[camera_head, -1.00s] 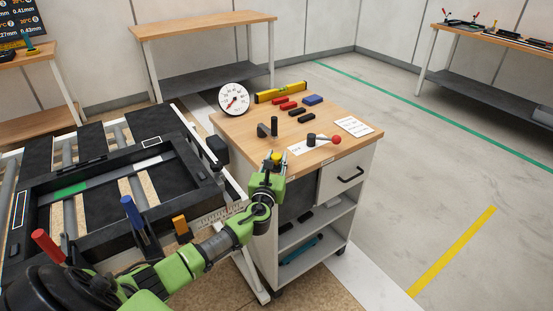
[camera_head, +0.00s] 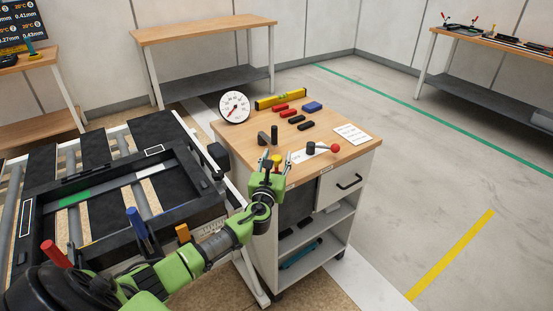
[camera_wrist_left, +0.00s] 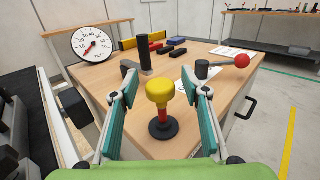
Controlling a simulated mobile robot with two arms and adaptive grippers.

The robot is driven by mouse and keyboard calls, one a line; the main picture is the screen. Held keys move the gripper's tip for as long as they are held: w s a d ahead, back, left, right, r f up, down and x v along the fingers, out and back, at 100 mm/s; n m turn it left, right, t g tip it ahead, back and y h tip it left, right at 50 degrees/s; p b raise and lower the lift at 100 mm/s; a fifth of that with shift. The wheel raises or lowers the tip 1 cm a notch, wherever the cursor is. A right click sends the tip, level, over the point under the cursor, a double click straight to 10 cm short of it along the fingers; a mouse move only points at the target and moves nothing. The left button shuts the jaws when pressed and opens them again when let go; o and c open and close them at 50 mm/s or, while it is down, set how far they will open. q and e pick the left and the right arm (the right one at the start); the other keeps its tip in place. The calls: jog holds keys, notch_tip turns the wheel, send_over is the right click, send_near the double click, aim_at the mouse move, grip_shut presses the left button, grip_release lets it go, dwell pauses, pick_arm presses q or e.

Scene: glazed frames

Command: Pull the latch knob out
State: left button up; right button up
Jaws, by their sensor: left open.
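The latch knob has a yellow head (camera_wrist_left: 160,92), a red band on its stem and a round black base (camera_wrist_left: 163,129). It stands upright on the wooden top of the cart (camera_head: 230,132), near its front edge. It also shows as a yellow knob in the head view (camera_head: 277,160). My left gripper (camera_head: 273,167) is open. In the left wrist view its two teal-padded fingers (camera_wrist_left: 159,84) lie left and right of the knob, with visible gaps on both sides. My right gripper is in neither view.
Behind the knob stands a black handle (camera_wrist_left: 146,57), close to the left finger. A lever with a red ball (camera_head: 336,147) is at the right. A dial gauge (camera_head: 235,107) and yellow level (camera_head: 281,96) are farther back. A black frame (camera_head: 100,250) fills the left side.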

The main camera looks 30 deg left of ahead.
pick_arm(q)
jog(key=shift+f, duration=0.1)
jog(key=shift+s+d, duration=0.1)
jog(key=shift+s, duration=0.1)
jog(key=v, duration=1.1)
jog(key=shift+s, duration=0.3)
